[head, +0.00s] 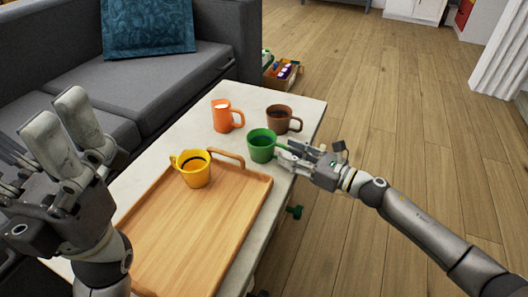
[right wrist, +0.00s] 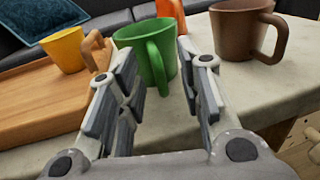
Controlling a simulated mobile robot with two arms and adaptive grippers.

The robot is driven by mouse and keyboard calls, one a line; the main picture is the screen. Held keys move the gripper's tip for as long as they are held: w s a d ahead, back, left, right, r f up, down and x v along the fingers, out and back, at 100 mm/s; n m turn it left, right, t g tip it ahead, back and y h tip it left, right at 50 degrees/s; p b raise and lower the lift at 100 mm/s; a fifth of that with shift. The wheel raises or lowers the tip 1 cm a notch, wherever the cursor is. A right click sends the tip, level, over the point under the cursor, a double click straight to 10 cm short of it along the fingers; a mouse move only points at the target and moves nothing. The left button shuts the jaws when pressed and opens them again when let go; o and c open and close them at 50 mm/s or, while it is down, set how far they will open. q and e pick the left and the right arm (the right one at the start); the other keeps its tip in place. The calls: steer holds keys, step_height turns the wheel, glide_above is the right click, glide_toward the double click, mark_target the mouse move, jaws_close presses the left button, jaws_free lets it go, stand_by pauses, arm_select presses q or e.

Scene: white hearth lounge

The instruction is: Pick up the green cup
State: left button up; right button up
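The green cup (head: 262,146) stands upright on the pale table (head: 186,134), just beyond the tray's far right corner. It also shows in the right wrist view (right wrist: 133,43), with its handle turned toward my gripper. My right gripper (head: 287,154) is at the cup's right side, low over the table edge. In the right wrist view its fingers are spread, with the handle in line with the gap between them. I cannot tell whether a finger touches the cup. My left gripper (head: 57,112) is raised at the left, away from the cup, its two fingers apart and empty.
A yellow cup (head: 196,173) stands on the wooden tray (head: 205,232). An orange cup (head: 222,117) and a brown cup (head: 279,118) stand close behind the green one. A grey sofa (head: 150,90) lines the table's left side. The wooden floor at right is clear.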

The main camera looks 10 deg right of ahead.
steer(key=shift+x, duration=0.8)
jaws_close()
